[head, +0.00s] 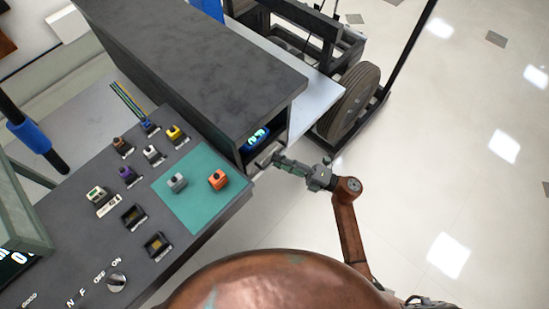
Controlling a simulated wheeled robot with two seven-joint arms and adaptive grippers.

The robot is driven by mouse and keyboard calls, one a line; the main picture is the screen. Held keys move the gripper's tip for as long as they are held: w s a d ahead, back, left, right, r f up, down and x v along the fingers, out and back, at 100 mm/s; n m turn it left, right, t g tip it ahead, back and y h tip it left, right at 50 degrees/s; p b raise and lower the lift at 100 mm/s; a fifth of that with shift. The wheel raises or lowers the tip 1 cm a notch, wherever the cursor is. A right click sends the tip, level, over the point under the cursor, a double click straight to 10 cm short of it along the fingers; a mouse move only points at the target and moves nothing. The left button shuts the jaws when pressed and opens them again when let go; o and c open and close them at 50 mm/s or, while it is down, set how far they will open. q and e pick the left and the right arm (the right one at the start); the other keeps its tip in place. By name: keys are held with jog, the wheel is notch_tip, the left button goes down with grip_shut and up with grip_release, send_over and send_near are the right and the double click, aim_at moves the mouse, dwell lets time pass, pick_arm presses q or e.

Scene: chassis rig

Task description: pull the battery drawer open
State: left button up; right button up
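The dark grey cabinet (200,50) stands at the upper middle of the head view. At its near right end, a dark recess shows a blue-lit display (257,138). A pale handle-like bar (266,157) sits just below that display, at what looks like the drawer front. My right gripper (279,161) is at this bar, with its fingers pointing left toward the cabinet. The fingers are small and overlap the bar, so I cannot tell whether they grip it or only lie beside it. How far the drawer is out is unclear. My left gripper is out of view.
A grey console with several small coloured blocks and a knob (116,282) lies at the left. Its teal mat (195,205) holds a grey block and an orange block. A wheeled chassis frame with a tyre (349,100) stands beyond the cabinet. The floor at right is clear.

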jog(key=shift+x, duration=0.9)
jog(key=shift+c, duration=0.3)
grip_shut()
